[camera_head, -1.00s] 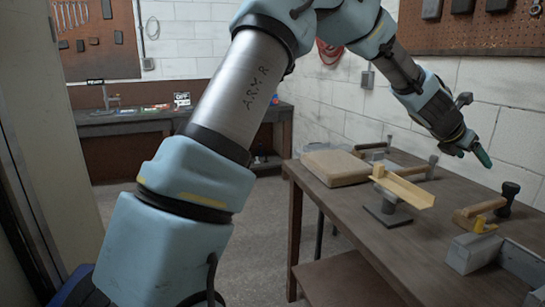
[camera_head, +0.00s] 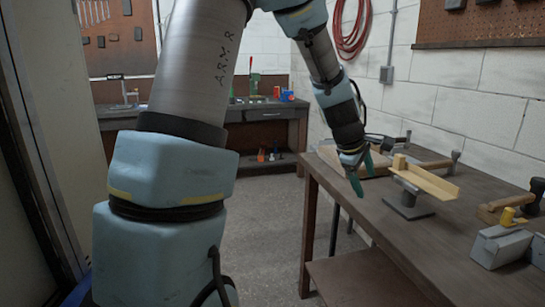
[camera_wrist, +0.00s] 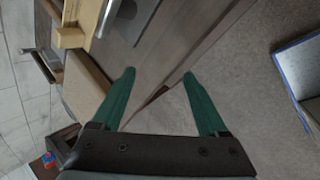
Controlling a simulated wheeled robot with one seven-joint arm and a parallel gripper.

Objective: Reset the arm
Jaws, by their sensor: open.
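My gripper (camera_head: 363,176) is at the left end of the workbench (camera_head: 385,232) in the head view, pointing down near the bench's edge. In the wrist view my gripper (camera_wrist: 158,80) shows two green fingers spread apart with nothing between them. Below and beyond them are the bench edge and the grey floor. A wooden frame piece (camera_head: 425,180) stands on a dark stand (camera_head: 407,207) to the right of the gripper, apart from it.
A far counter (camera_head: 265,112) stands against the back wall. The floor (camera_head: 262,225) left of the bench is clear.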

